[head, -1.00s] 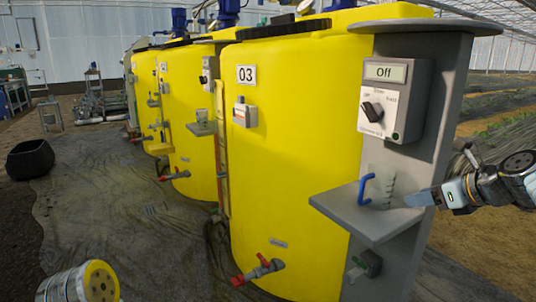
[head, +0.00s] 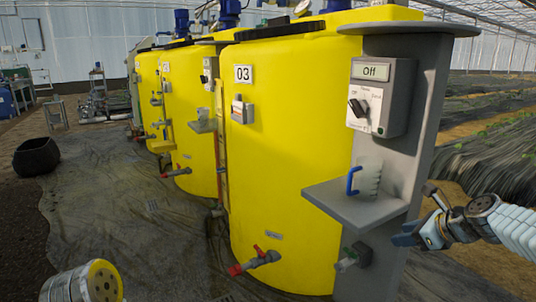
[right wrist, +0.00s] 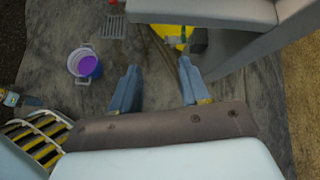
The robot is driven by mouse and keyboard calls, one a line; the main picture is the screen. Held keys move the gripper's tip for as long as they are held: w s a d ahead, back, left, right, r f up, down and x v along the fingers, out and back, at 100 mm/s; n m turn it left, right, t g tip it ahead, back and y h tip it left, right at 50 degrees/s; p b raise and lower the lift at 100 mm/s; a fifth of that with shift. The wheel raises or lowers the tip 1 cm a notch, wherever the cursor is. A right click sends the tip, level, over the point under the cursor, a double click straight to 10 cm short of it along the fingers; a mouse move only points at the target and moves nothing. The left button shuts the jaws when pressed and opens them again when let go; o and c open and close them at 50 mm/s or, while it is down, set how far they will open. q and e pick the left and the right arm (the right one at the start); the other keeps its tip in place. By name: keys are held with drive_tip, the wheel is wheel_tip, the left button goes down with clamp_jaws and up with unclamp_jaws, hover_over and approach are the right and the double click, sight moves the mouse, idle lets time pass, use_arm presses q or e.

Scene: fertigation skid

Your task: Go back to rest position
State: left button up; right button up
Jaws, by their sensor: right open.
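My right gripper (head: 405,238) is low at the right of the head view, beside the grey panel post and below its shelf, apart from both. In the right wrist view its two fingers (right wrist: 158,88) are spread with nothing between them. A clear measuring jug (head: 368,181) with a blue handle stands upright on the grey shelf (head: 345,207). My left gripper is outside the head view. A grey piece with a small light at the left edge of the right wrist view looks like part of it (right wrist: 18,99); its jaws cannot be made out.
Yellow tank 03 (head: 285,150) and the grey post (head: 420,130) with a switch box (head: 380,97) reading Off stand left of my right gripper. A red-handled valve (head: 256,260) sticks out low. A bucket of purple liquid (right wrist: 84,64) shows below. Open floor lies left.

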drive_tip(key=s+a+f+n+g, duration=0.2)
drive_tip(key=a+f+n, duration=0.3)
drive_tip(key=f, duration=0.8)
drive_tip(key=s+a+f+n+g, duration=0.2)
drive_tip(key=a+f+n, duration=0.25)
drive_tip(key=f, duration=0.75)
drive_tip(key=s+a+f+n+g, duration=0.1)
drive_tip(key=s+a+f+n, duration=0.5)
drive_tip(key=s+f, duration=0.3)
drive_tip(key=s+a+f+n+g, duration=0.2)
drive_tip(key=s+a+f+n, duration=0.5)
drive_tip(key=s, duration=0.5)
wheel_tip(320, 180, down, 2)
drive_tip(key=shift+f+n+g+h, duration=0.1)
drive_tip(key=shift+n+g+h, duration=0.2)
drive_tip(key=shift+n, duration=0.65)
